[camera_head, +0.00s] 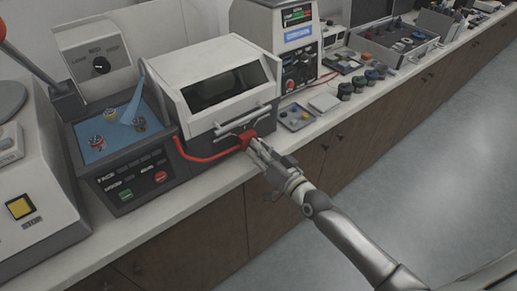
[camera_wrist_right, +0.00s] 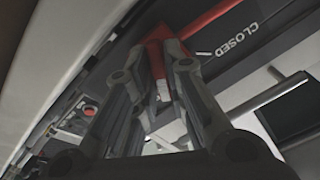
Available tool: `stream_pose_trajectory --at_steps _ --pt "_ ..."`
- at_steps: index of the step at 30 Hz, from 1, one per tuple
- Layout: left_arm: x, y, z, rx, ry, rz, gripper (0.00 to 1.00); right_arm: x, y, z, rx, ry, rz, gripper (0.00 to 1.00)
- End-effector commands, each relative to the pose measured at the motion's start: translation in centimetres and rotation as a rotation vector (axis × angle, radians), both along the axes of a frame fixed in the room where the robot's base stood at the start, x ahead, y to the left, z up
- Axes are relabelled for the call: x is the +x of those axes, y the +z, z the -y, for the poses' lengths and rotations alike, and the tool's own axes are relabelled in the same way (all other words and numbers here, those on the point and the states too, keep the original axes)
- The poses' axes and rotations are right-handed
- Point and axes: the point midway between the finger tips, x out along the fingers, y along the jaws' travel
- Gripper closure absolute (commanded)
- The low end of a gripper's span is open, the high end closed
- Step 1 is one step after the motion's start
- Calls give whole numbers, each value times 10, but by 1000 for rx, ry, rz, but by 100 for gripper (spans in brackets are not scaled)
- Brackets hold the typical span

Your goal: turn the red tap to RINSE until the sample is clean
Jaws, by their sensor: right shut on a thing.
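A red bar (camera_head: 212,156) curves along the front of the white-lidded press unit and ends in a red block (camera_head: 246,138) at its front right. My right gripper (camera_head: 257,147) is at that red end and shut on it. In the right wrist view the fingers (camera_wrist_right: 160,92) close around a red part (camera_wrist_right: 155,57), beside the printed word CLOSED. Round samples (camera_head: 97,143) sit in the blue basin (camera_head: 84,130) on the left; a pale blue wedge (camera_head: 131,101) reaches down among them. Their cleanliness cannot be told. My left gripper is not in view.
A dial panel (camera_head: 97,66) stands behind the basin, and green and red buttons (camera_head: 160,177) sit on its front. The lid's metal handle (camera_head: 243,118) is just above my right gripper. A small tray (camera_head: 296,117) lies to the right. The floor (camera_head: 440,170) is clear.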

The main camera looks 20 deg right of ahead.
Motion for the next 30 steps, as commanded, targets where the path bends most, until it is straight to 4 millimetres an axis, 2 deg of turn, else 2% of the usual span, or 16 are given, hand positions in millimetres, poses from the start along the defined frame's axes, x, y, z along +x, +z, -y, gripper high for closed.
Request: stream_pose_trajectory --at_steps 12,30 --pt "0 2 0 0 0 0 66 1 2 1 200 -1 -68 100" --pt "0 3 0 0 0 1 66 1 2 1 234 -2 -80 100"
